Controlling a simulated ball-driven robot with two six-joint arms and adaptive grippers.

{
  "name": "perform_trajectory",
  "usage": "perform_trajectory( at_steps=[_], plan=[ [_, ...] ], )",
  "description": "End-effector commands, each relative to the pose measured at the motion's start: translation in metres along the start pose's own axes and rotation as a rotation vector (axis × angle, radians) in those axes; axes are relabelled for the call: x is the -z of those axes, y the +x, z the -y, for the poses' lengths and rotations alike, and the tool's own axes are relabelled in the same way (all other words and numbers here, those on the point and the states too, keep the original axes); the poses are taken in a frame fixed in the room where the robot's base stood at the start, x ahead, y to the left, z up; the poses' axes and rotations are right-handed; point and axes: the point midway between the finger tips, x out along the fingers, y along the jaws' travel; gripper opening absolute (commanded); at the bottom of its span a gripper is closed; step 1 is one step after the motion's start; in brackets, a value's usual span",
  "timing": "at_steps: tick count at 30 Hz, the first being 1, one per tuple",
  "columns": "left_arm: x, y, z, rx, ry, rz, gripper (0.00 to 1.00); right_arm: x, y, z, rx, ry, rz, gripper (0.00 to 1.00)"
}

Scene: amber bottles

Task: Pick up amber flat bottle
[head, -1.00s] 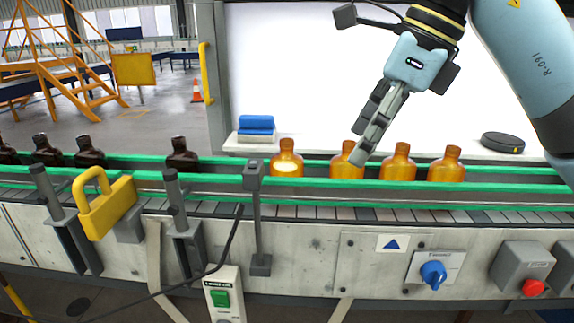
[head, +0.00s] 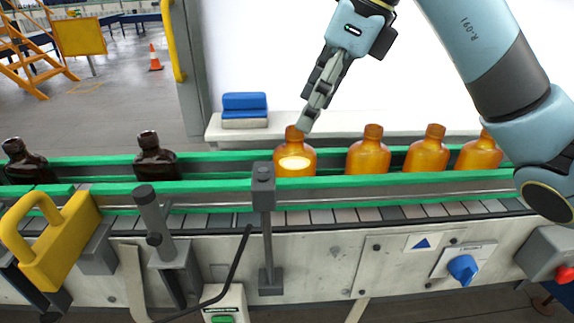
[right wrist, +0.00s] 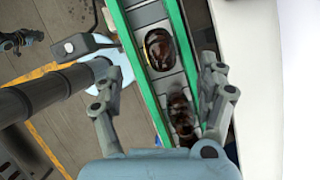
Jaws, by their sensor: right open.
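Several orange amber bottles stand upright in a row on the conveyor (head: 225,218) in the head view. The leftmost amber bottle (head: 295,166) has a bright oval patch on its front; another amber bottle (head: 369,157) stands to its right. My right gripper (head: 306,126) points down at the neck of the leftmost one and overlaps it in the picture; contact cannot be told. In the right wrist view the right gripper (right wrist: 163,80) is open, its fingers apart. A dark brown bottle (right wrist: 159,50) and another dark bottle (right wrist: 180,112) show between the fingers. My left gripper is out of view.
Dark bottles (head: 155,160) stand farther left on the belt. Green guide rails (head: 350,187) run along both sides. A grey post (head: 264,215) rises at the front rail, just left of the leftmost amber bottle. A yellow handle (head: 50,240) is at the lower left. Blue blocks (head: 245,102) lie behind.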

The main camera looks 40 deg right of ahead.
Motion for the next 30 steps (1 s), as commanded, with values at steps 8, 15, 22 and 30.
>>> perform_trajectory(
  at_steps=[8, 15, 22, 30],
  plan=[
    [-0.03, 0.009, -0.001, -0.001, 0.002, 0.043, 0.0, 0.001, 0.033, 0.0, -0.001, 0.001, 0.001, 0.75],
    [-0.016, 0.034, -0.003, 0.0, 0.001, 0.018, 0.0, 0.006, 0.071, 0.001, -0.003, 0.001, 0.001, 0.75],
    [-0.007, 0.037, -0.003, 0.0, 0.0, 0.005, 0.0, 0.004, 0.081, 0.002, 0.001, 0.0, 0.0, 0.75],
    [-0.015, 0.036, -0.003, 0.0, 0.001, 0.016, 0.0, 0.004, 0.08, 0.002, 0.001, 0.0, 0.0, 0.58]
  ],
)
